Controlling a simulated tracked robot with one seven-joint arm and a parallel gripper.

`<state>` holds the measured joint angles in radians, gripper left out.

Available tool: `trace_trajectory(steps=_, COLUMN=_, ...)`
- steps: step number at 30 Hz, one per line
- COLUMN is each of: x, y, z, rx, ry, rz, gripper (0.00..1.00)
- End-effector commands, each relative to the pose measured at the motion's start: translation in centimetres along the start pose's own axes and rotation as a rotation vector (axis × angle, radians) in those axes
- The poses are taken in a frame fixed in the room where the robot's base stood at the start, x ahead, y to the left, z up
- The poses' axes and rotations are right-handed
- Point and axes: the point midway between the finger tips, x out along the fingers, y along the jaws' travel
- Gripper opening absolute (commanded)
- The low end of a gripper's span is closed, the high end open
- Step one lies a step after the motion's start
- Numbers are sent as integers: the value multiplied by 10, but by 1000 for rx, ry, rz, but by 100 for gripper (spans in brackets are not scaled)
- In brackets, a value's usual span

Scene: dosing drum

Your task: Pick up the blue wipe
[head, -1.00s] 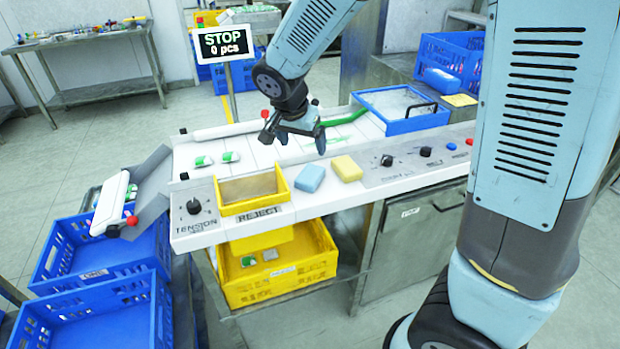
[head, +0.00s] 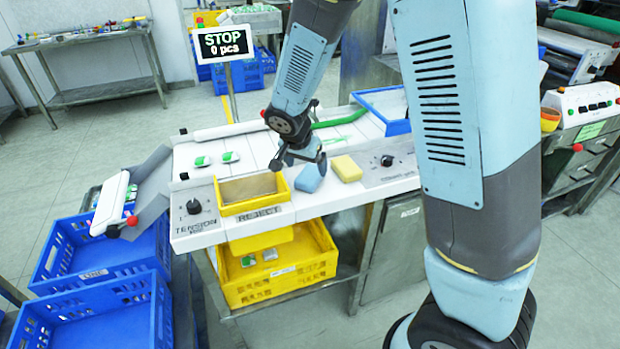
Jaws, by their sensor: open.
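The blue wipe (head: 308,179) lies on the white machine top, between the yellow reject bin and a yellow wipe (head: 346,168). It is a small block-like cloth, its upper part partly hidden by my gripper. My gripper (head: 299,167) is open and hangs just above the blue wipe, at its upper left side. One finger overlaps the wipe's top edge in the picture. I cannot tell whether it touches the wipe.
The yellow reject bin (head: 247,207) stands close left of the blue wipe. A knob panel (head: 392,172) is to the right. A blue tray (head: 397,127) sits behind, partly hidden by my arm. Two green-and-white packs (head: 230,157) lie on the belt at left.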

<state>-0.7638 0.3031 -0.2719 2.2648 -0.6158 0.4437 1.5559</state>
Motion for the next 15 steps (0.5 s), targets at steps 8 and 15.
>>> trace_trajectory(steps=8, x=36, y=3, z=-5, rx=-1, ry=0, rz=2, gripper=94)
trace_trajectory(steps=15, x=43, y=3, z=-5, rx=0, ry=0, rz=0, gripper=94)
